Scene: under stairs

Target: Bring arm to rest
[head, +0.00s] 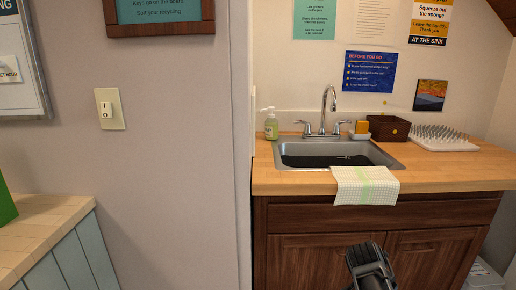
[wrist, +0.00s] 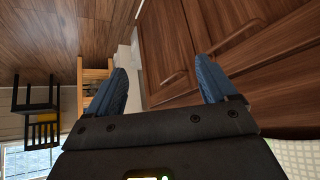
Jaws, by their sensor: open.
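My gripper shows in the wrist view (wrist: 160,88) with its two blue fingers spread apart and nothing between them. Brown cabinet doors lie beyond the fingers in that view. In the head view, part of my arm (head: 370,265) shows at the bottom, in front of the wooden sink cabinet (head: 330,254) and below the counter edge. The fingertips cannot be made out in the head view.
A wooden counter (head: 450,170) holds a sink (head: 335,153), a soap bottle (head: 271,125), a brown basket (head: 388,128), a drying rack (head: 440,138) and a checked towel (head: 365,185) over its edge. Another counter (head: 40,225) stands at left. A dark chair (wrist: 38,105) shows in the wrist view.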

